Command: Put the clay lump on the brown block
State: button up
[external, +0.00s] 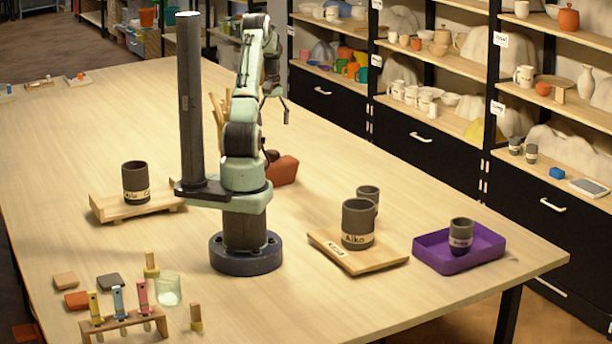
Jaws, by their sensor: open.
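A reddish-brown block-like thing (285,171) lies on the table just behind and to the right of my arm, which hides its left part. A smaller dark brown rounded thing (272,156) shows at its upper left, close beside my arm. I cannot tell for certain which is the clay lump and which is the brown block, or whether the two touch. My gripper (275,108) is open and empty, pointing down, well above the table and above these two things in the picture.
Wooden sticks (219,108) stand behind my arm. A dark cup (136,182) is on a board at left. Small tools (118,302) fill the front left.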

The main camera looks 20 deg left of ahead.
jog(key=s+d+r+m, duration=0.1)
jog(key=s+d+r, duration=0.1)
jog(key=s+r, duration=0.45)
jog(key=s+d+r+m, duration=0.1)
jog(key=s+d+r, duration=0.25)
jog(key=s, duration=0.55)
jog(key=s+f+m, duration=0.1)
jog(key=s+f, duration=0.1)
jog(key=s, duration=1.4)
jog(key=shift+s+d+m+y, duration=0.25)
jog(key=shift+m+y, duration=0.15)
